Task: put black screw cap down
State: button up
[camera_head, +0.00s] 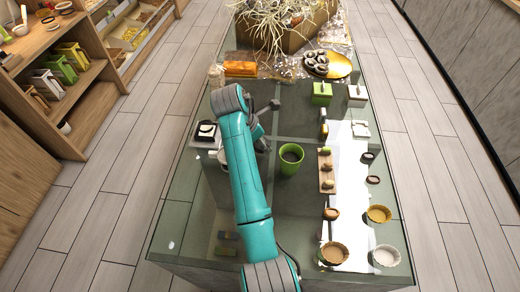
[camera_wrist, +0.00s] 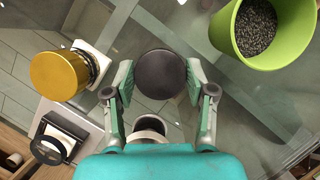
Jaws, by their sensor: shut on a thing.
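The black screw cap (camera_wrist: 160,74) is a dark round disc in the wrist view. My gripper (camera_wrist: 161,82) is shut on it, with one finger at its left edge and one at its right. Glass tabletop shows around it; I cannot tell whether the cap touches the glass. In the head view my teal arm reaches over the table, and the cap and fingertips cannot be made out there.
A green cup (camera_head: 290,158) of dark grains stands right of my arm; it also shows in the wrist view (camera_wrist: 262,32). A gold-topped thing (camera_wrist: 58,76) and a black-and-white device (camera_wrist: 58,139) lie to the left. A white-rimmed round vessel (camera_wrist: 150,124) is partly hidden by my gripper.

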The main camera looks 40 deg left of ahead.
aim_at(261, 156)
jog(key=shift+f, duration=2.1)
jog(key=o, duration=1.3)
jog(key=shift+f, duration=0.1)
jog(key=shift+c, duration=0.2)
